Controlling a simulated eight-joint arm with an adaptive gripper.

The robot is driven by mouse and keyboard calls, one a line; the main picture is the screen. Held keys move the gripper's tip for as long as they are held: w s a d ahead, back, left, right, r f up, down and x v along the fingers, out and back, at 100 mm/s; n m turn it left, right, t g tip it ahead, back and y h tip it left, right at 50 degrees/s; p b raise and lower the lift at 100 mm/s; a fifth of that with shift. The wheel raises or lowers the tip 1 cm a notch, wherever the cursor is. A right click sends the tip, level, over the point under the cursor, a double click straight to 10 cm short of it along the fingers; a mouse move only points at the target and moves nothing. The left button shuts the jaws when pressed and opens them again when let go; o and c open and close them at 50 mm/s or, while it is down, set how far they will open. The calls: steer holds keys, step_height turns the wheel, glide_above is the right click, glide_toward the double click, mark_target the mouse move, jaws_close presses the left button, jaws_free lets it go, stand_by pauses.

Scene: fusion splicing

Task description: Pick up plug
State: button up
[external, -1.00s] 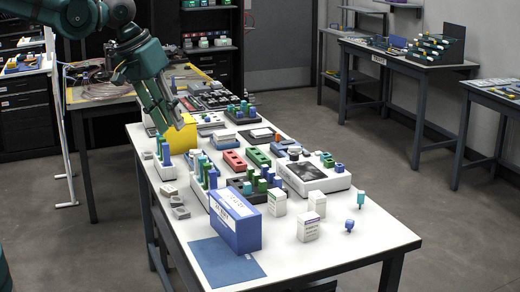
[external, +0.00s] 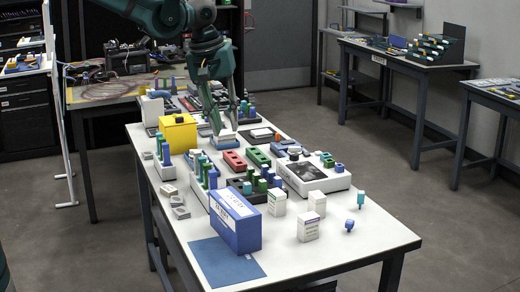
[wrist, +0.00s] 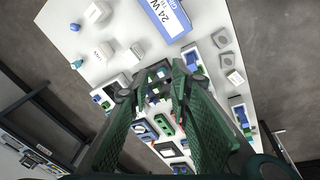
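A teal plug-like piece (external: 361,198) and a blue one (external: 349,226) stand apart near the table's right edge. The wrist view shows the teal one (wrist: 76,64) and the blue one (wrist: 75,27) at upper left. More blue, teal and green cylinders (external: 262,183) stand in dark blocks at mid-table. Which piece is the task's plug I cannot tell. My gripper (external: 224,132) points down over the back-middle of the table, by a white-topped blue block (external: 226,142). In the wrist view my gripper (wrist: 159,80) has its fingers apart, with nothing held between them.
A yellow box (external: 178,134) stands left of my gripper. A tall blue box (external: 235,220) and several white cartons (external: 308,226) stand at the front. Red blocks (external: 233,159) and a white device (external: 313,174) fill the middle. The front right corner is clear.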

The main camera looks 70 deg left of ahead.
steer(key=w+a+f+n+g+p, duration=0.1)
steer(key=w+a+f+n+p, duration=0.2)
steer(key=w+f, duration=0.55)
steer(key=n+g, duration=0.1)
steer(key=n, duration=0.2)
glide_above(263, 181)
step_height(263, 181, down, 7)
steer(key=shift+d, duration=0.15)
steer(key=shift+w+f, duration=0.15)
steer(key=shift+f, duration=0.2)
steer(key=shift+f, duration=1.3)
steer(key=shift+s+a+f+b, duration=0.1)
steer(key=shift+f+b, duration=0.15)
steer(key=shift+f, duration=1.05)
steer(key=shift+s+a+f+b, duration=0.1)
steer(key=shift+f+b, duration=0.1)
steer(key=shift+f, duration=1.1)
steer(key=c, duration=0.5)
